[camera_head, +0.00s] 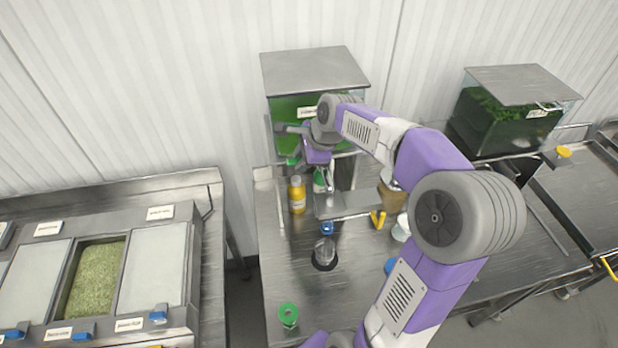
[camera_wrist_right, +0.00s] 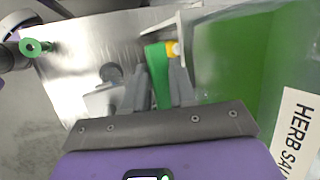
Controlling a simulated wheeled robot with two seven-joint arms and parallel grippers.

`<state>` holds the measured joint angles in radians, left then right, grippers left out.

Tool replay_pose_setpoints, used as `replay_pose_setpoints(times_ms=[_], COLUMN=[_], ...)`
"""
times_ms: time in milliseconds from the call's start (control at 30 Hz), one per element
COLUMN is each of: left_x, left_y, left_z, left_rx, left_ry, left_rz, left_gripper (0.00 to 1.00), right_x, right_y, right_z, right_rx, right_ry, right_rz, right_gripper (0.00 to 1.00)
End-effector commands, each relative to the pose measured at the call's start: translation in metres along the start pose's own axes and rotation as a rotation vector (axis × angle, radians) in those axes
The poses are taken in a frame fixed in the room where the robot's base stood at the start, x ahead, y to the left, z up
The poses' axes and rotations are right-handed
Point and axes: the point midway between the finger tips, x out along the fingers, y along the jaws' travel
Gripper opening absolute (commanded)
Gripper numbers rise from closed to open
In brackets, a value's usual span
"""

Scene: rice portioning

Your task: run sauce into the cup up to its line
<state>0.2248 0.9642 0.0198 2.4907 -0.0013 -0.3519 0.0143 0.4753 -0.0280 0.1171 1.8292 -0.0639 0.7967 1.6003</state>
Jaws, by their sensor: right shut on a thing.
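The tank of green herb sauce (camera_head: 290,108) stands at the back under a metal lid; its label shows in the right wrist view (camera_wrist_right: 297,130). My right gripper (camera_head: 322,183) is low in front of the tank. In the wrist view its fingers (camera_wrist_right: 161,80) are closed around a flat green piece (camera_wrist_right: 160,62) that looks like the tap's handle. My left gripper is out of view.
A yellow bottle (camera_head: 297,197) stands left of my right gripper. A second tank (camera_head: 500,118) stands back right.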

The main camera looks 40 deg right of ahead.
Motion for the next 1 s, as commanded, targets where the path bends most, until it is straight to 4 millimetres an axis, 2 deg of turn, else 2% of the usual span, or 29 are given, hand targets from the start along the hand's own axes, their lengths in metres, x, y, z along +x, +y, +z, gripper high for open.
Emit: replay_pose_setpoints(times_ms=[533,1000], left_x=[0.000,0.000], left_y=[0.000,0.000], left_z=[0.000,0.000], left_rx=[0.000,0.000], left_ry=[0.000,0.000], left_rz=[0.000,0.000], left_gripper=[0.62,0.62], right_x=[-0.002,-0.010], right_y=[0.001,0.020], right_z=[-0.001,-0.001], right_rx=[-0.022,-0.315], right_ry=[-0.010,-0.140], right_rz=[0.005,0.096], right_gripper=[0.09,0.09])
